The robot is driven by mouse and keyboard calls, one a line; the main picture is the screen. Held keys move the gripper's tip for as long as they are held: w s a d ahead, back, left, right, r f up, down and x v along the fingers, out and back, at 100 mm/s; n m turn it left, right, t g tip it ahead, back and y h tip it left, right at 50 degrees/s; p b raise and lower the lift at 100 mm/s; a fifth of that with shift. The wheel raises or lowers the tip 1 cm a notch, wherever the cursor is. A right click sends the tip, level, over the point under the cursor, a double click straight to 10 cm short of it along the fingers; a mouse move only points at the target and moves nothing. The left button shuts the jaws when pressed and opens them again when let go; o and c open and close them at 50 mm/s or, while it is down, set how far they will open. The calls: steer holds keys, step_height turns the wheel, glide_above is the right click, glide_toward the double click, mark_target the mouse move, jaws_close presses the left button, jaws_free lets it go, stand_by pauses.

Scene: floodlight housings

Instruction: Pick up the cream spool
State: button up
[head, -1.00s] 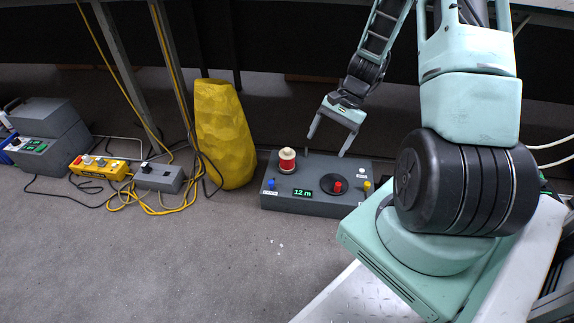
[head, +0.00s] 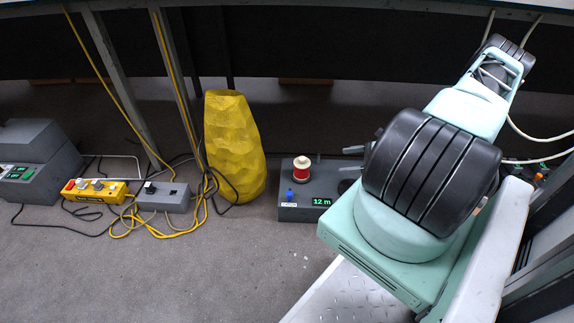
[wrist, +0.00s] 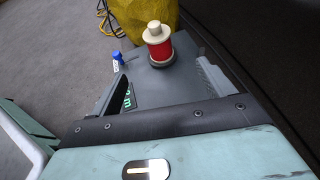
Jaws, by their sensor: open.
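The cream spool (head: 302,170), with cream ends and a red winding, stands upright on the left part of a grey control box (head: 297,212). It also shows in the wrist view (wrist: 158,43), near the top centre. My gripper (head: 347,159) is open and empty, to the right of the spool in the head view, mostly hidden behind my arm. In the wrist view my gripper (wrist: 162,69) has its fingers spread over the box, with the spool beyond the tips, lying between their lines. No contact with the spool shows.
A blue knob (head: 289,194) and a green display (head: 321,202) are on the box near the spool. A tall yellow faceted object (head: 235,150) stands close by on the left. Cables and a yellow switch box (head: 96,190) lie farther left. Open floor lies in front.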

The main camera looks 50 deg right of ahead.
steer(key=b, duration=0.6)
glide_toward(301, 165)
steer(key=w+f, duration=0.4)
steer(key=shift+w, duration=0.35)
steer(key=b+x, duration=0.4)
steer(key=shift+w+a, duration=0.1)
steer(key=shift+a, duration=0.4)
steer(key=shift+w+a+b, duration=0.2)
steer(key=shift+w+b, duration=0.1)
steer(key=shift+w, duration=0.25)
steer(key=shift+c, duration=0.3)
steer(key=c, duration=1)
